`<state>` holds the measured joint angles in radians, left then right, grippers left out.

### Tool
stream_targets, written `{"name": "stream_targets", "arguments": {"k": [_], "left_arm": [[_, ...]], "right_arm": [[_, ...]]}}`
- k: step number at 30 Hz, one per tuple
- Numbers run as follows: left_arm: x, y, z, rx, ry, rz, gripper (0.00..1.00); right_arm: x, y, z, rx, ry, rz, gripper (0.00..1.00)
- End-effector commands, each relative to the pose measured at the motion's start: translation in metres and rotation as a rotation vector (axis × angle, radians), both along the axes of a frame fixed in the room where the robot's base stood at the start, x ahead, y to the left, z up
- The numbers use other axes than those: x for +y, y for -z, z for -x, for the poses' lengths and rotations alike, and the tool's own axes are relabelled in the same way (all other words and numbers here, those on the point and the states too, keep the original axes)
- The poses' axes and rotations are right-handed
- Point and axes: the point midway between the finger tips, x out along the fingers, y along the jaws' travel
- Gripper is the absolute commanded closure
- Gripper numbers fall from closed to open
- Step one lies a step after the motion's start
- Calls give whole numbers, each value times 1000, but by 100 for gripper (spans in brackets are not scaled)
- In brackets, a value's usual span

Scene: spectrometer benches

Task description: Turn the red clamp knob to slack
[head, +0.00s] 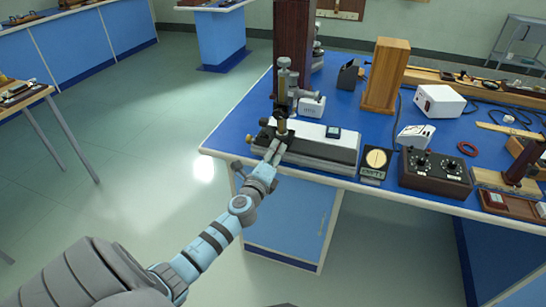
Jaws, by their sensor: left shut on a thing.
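My left gripper (276,148) reaches in from the lower left to the front edge of the blue bench. It is shut on a small part at the foot of the upright brass and grey instrument (283,92). That part sits where the red clamp knob would be, but the fingers cover it and I can make out no red there. The instrument stands upright at the left end of a long grey and black base (320,151). My right gripper is not in view.
A dark red-brown column (293,40) stands close behind the instrument. To the right are a small dial meter (375,162), a dark control box (435,172), a wooden block (386,75) and a white box (439,101). The floor left of the bench is clear.

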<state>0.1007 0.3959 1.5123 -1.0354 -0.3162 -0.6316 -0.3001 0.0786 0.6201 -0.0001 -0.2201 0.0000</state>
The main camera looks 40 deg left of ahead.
Motion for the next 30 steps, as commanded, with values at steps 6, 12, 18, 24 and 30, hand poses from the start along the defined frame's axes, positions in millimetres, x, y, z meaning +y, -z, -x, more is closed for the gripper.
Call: {"name": "stream_targets", "arguments": {"k": [6,12,18,24,30], "left_arm": [[0,4,1,-61,0,183,93],[0,4,1,-110,-1,323,93],[0,3,1,-141,-1,418,93],[0,3,1,-157,-2,463,93],[0,3,1,-160,-3,475,93]], "right_arm": [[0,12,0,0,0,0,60],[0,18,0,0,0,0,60],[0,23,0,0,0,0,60],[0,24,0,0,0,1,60],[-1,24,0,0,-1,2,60]]}}
